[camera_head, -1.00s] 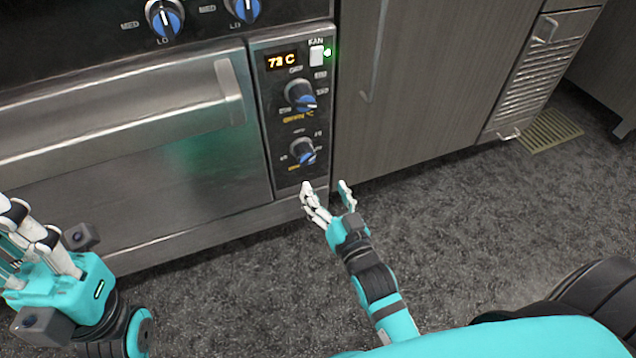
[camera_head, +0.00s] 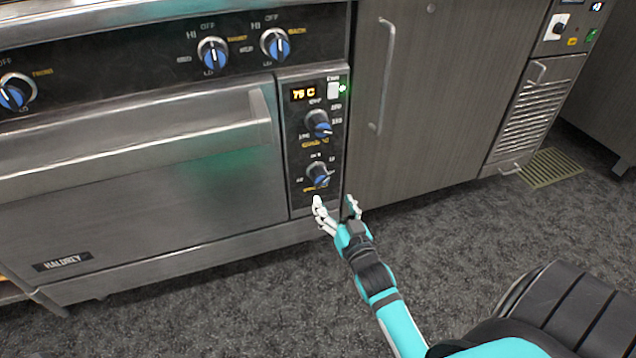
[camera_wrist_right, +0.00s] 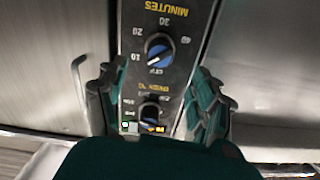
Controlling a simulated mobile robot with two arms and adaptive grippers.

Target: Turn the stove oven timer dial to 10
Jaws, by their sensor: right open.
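The timer dial (camera_head: 318,175), black with a blue face, is the lower of two knobs on the stove's control panel. In the upside-down right wrist view the timer dial (camera_wrist_right: 158,50) sits under the word MINUTES, with 10, 20 and 30 around it. Its exact setting is too small to read surely. My right gripper (camera_head: 335,205) is open and empty, just below and in front of the timer dial, apart from it. In the wrist view its fingers (camera_wrist_right: 150,82) stand on both sides of the panel. My left gripper is out of view.
The oven temperature knob (camera_head: 319,124) is directly above the timer dial, under a lit display (camera_head: 304,94) and white fan switch (camera_head: 333,90). The oven door handle (camera_head: 130,132) juts out at left. A cabinet (camera_head: 430,100) stands at right. The carpeted floor in front is clear.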

